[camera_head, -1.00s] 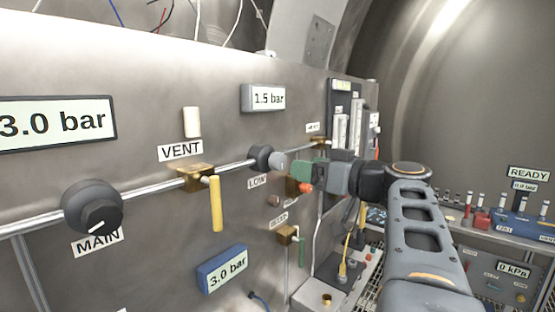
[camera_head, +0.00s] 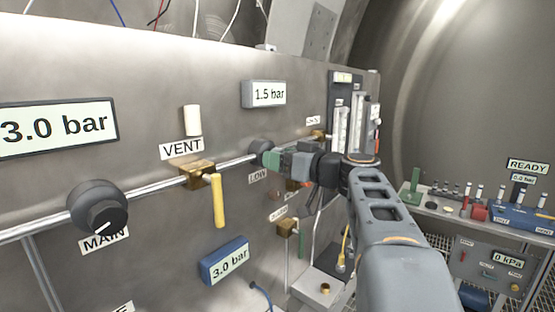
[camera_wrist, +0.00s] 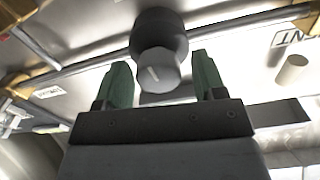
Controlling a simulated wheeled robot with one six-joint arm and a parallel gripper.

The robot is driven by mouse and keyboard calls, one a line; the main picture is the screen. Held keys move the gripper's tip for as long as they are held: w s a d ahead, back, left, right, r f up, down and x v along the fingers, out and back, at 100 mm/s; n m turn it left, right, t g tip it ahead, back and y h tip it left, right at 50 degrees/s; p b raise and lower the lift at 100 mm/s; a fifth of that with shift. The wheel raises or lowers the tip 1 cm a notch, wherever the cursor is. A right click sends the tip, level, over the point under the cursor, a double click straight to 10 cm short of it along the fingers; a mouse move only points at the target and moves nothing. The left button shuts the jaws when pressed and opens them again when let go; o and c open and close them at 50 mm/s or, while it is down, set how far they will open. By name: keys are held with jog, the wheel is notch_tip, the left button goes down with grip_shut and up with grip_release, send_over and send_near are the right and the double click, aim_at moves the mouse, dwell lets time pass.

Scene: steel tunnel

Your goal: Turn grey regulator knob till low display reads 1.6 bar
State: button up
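The grey regulator knob (camera_wrist: 155,72) stands out from the panel above the LOW label (camera_head: 258,177). In the head view its dark base (camera_head: 260,151) shows, and its grey cap is mostly hidden behind my gripper. My gripper (camera_wrist: 160,85) is open, with its green fingers on either side of the knob's cap and gaps visible on both sides. In the head view the gripper (camera_head: 275,159) reaches the knob from the right. The low display (camera_head: 264,94) above it reads 1.5 bar.
The MAIN knob (camera_head: 98,207) and a yellow VENT lever (camera_head: 218,201) are left along the pipe. A 3.0 bar display (camera_head: 58,121) is at far left, and a blue 3.0 bar display (camera_head: 225,264) is below. Flow tubes (camera_head: 341,130) stand right of the knob.

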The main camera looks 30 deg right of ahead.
jog(key=c, duration=0.8)
jog(key=shift+m+b, duration=1.1)
jog(key=shift+b, duration=0.6)
jog(key=o, duration=0.9)
jog(key=shift+o, duration=0.2)
jog(key=b+v, duration=0.3)
jog(key=v, duration=1.1)
